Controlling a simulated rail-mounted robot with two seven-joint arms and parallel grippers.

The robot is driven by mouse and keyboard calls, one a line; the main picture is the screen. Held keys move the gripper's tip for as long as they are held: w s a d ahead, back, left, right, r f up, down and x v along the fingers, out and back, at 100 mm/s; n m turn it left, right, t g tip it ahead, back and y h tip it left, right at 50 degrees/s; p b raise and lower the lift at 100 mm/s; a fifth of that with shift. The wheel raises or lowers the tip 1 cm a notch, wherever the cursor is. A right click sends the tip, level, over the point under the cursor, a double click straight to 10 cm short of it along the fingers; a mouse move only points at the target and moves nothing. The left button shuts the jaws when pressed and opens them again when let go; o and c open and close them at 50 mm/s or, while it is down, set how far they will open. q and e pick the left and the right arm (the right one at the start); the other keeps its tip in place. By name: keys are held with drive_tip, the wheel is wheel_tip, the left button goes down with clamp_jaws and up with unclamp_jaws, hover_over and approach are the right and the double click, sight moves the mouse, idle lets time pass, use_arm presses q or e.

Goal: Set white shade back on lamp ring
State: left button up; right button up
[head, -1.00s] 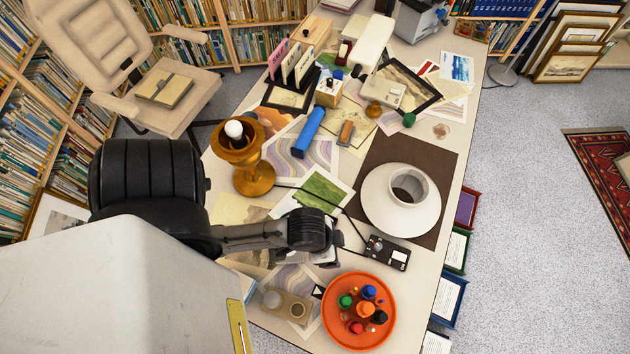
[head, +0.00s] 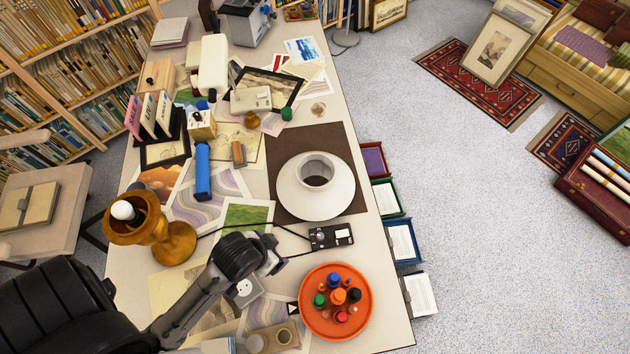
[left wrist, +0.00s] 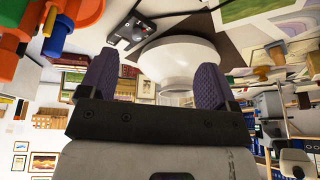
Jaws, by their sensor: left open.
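The white shade (head: 300,195) sits on a dark brown mat on the desk, its round opening facing up. The lamp (head: 172,243) is turned wood, with a wide wooden ring (head: 150,228) around a white bulb (head: 122,210), on the left of the desk. My left gripper (head: 272,262) is over the desk between the lamp and the shade, nearer the viewer than the shade. In the left wrist view, the left gripper (left wrist: 157,60) has its two purple fingers wide apart, with the shade (left wrist: 180,62) beyond them. Nothing is held. My right gripper is out of view.
An orange tray (head: 312,322) with small coloured pieces lies right of my left arm. A black switch box (head: 331,236) with a cable sits between tray and shade. A blue cylinder (head: 203,172) and prints lie behind the lamp. Open floor (head: 480,230) is at right.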

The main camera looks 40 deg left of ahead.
use_arm(q)
drive_tip(key=w+a+f+n+t+y, duration=0.1)
drive_tip(key=w+a+f+t+y, duration=0.1)
drive_tip(key=w+a+f, duration=0.4)
drive_tip(key=t+h, duration=0.1)
drive_tip(key=t, duration=1.1)
approach(311, 166)
drive_tip(key=shift+n, duration=0.5)
drive_tip(key=w, duration=0.8)
drive_tip(key=w+a, duration=0.1)
drive_tip(key=w, duration=0.3)
drive_tip(key=shift+w, duration=0.25)
drive_tip(key=shift+c, duration=0.4)
drive_tip(key=shift+r, duration=0.15)
clamp_jaws()
